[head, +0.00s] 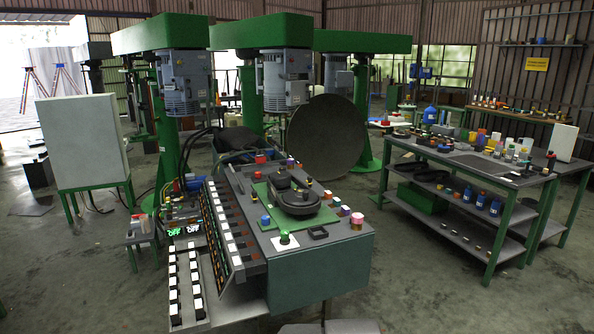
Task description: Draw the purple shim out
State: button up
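Several small coloured pieces lie on the grey bench (318,272) around a dark round assembly (294,200) on a green plate. A small purple-and-white piece (345,211) stands along the right side of the bench, next to a pink cylinder (357,221). Another small purple piece (290,161) shows at the back of the bench. Both are too small to tell which is the shim, or whether it is seated in anything. My gripper is not in view.
A panel of white switches (222,228) runs along the bench's left side. A black square frame (318,233) and a green knob (284,238) sit near its front edge. A cluttered table (455,160) stands at right, with open floor between. Green machines (285,70) rise behind.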

aim_at(345, 210)
jog(key=k+j, duration=0.15)
jog(key=i+l+u, duration=0.2)
jog(key=i, duration=0.35)
jog(key=i+l+u, duration=0.2)
jog(key=i, duration=0.35)
jog(key=i+l+u, duration=0.2)
jog(key=i+l, duration=0.2)
jog(key=i, duration=0.1)
